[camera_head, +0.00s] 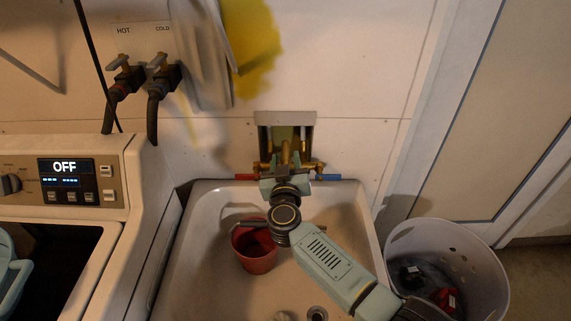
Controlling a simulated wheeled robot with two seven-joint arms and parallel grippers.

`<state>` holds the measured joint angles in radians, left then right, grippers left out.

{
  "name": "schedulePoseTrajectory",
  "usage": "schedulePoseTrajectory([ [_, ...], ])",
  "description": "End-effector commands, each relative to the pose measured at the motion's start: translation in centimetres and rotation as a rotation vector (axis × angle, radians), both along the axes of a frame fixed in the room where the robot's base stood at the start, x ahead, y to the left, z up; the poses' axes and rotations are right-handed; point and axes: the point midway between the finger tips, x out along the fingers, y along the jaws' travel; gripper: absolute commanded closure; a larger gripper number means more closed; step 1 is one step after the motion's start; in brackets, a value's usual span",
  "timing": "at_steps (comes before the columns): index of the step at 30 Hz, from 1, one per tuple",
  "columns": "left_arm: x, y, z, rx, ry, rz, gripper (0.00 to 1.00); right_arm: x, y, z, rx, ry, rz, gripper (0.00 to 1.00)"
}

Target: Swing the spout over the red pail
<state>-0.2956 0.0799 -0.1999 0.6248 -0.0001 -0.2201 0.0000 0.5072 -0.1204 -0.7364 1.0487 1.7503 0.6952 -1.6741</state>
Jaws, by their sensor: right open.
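The red pail (254,250) stands in the left part of the white sink basin (340,215). The brass faucet (264,167) is on the back wall above the sink, with a red handle (245,177) and a blue handle (329,177). My right gripper (288,172) is open in front of the faucet's middle, and its wrist hides much of the area below. I cannot make out the spout clearly behind it. A dark bar (250,225) shows over the pail's rim, left of my wrist; I cannot tell what it belongs to. My left gripper is not in view.
A washing machine (150,190) stands left of the sink, its display reading OFF. Hot and cold valves (160,72) with hoses and a hanging grey cloth (205,50) are above. A white perforated basket (480,265) stands right of the sink.

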Motion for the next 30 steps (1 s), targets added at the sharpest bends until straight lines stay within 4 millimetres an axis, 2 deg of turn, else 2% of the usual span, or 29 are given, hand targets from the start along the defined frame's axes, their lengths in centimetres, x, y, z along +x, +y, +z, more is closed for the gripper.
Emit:
schedulePoseTrajectory([
  [9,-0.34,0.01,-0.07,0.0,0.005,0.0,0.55,0.17,0.03,0.03,0.001,0.0,0.0,0.61],
  [18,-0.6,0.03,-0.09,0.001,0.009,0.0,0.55,0.16,0.01,0.03,0.0,0.0,0.0,1.0],
  [30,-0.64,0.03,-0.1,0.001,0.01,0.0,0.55,0.24,-0.07,0.05,-0.001,-0.001,-0.003,1.0],
])
